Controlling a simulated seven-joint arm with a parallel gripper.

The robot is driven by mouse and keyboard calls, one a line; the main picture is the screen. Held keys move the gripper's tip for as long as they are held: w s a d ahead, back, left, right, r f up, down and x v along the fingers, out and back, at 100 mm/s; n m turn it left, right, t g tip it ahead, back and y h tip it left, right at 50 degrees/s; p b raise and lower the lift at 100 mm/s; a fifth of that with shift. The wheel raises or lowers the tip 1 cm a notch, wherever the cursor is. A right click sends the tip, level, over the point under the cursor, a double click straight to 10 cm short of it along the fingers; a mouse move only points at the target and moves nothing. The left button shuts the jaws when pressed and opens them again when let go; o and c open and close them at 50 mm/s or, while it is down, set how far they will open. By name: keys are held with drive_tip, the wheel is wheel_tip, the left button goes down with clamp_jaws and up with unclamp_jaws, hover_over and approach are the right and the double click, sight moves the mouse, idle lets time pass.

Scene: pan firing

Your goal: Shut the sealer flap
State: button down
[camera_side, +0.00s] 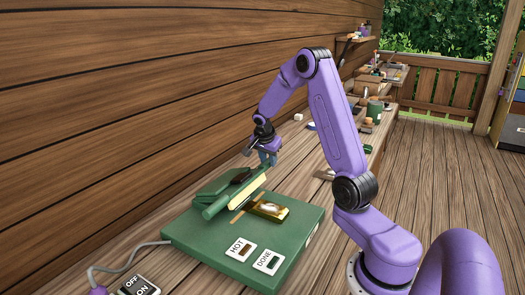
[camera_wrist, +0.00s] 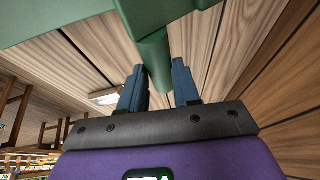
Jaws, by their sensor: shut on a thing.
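The green sealer (camera_side: 190,240) sits on the wooden bench with HOT and DONE labels on its front. Its green flap (camera_side: 217,187) stands raised and tilted at the back, with a cream strip along one side. My gripper (camera_side: 267,160) is at the flap's far right end. In the wrist view, the flap's green round bar (camera_wrist: 154,62) runs between the two blue fingers of my gripper (camera_wrist: 157,88), which are shut on it. A small gold tray (camera_side: 270,210) with a shiny thing in it lies on the sealer's top, below the flap. The exact finger contact is partly hidden.
An OFF/ON switch (camera_side: 140,286) with a cord lies at the front left. A plank wall (camera_side: 120,90) runs close behind the sealer. Several small containers and tools stand farther along the bench at the back right.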

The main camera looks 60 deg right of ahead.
drive_tip(key=s+f, duration=0.1)
drive_tip(key=f, duration=0.2)
drive_tip(key=s+f, duration=0.1)
drive_tip(key=shift+s+d+f, duration=0.1)
drive_tip(key=shift+s+f, duration=0.25)
drive_tip(key=c, duration=0.8)
unclamp_jaws()
drive_tip(key=shift+r, duration=0.1)
drive_tip(key=shift+w, duration=0.1)
drive_tip(key=shift+w+r, duration=0.1)
drive_tip(key=shift+w, duration=0.05)
drive_tip(key=shift+r, duration=0.1)
drive_tip(key=v, duration=1.7)
drive_tip(key=shift+a, duration=0.2)
